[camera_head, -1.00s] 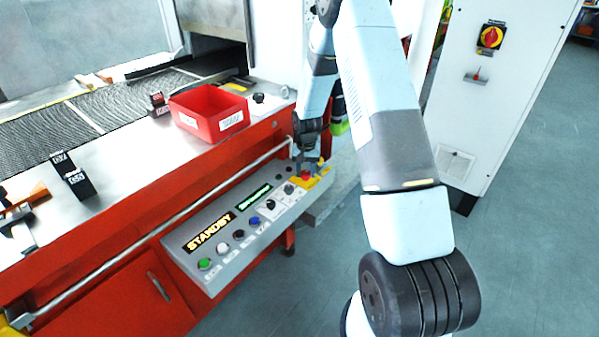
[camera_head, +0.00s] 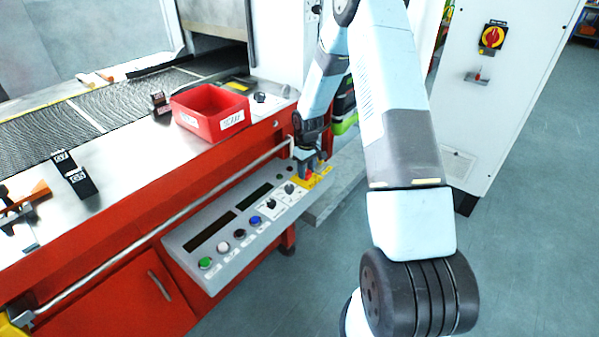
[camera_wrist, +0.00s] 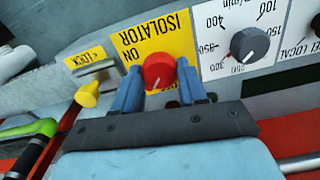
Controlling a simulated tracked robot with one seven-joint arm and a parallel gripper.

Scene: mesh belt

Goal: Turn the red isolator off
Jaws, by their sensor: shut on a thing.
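The red isolator knob (camera_wrist: 158,70) sits on a yellow plate (camera_wrist: 181,47) lettered ISOLATOR, upside down in the wrist view. The word ON is beside the knob; its white mark points down and slightly left, away from ON. My gripper (camera_wrist: 160,78) has its blue fingers on both sides of the knob, shut on it. In the head view my gripper (camera_head: 309,158) is at the right end of the control panel (camera_head: 222,262), largely covering the knob. The panel's two displays (camera_head: 211,231) are dark. Any lettering under the fingers is hidden.
A yellow key-like part (camera_wrist: 88,94) stands by a LOCK label close to one finger. A grey dial (camera_wrist: 249,45) is on the other side. A rail (camera_head: 215,201) runs behind the panel. A cabinet with another red-and-yellow switch (camera_head: 491,37) stands at right.

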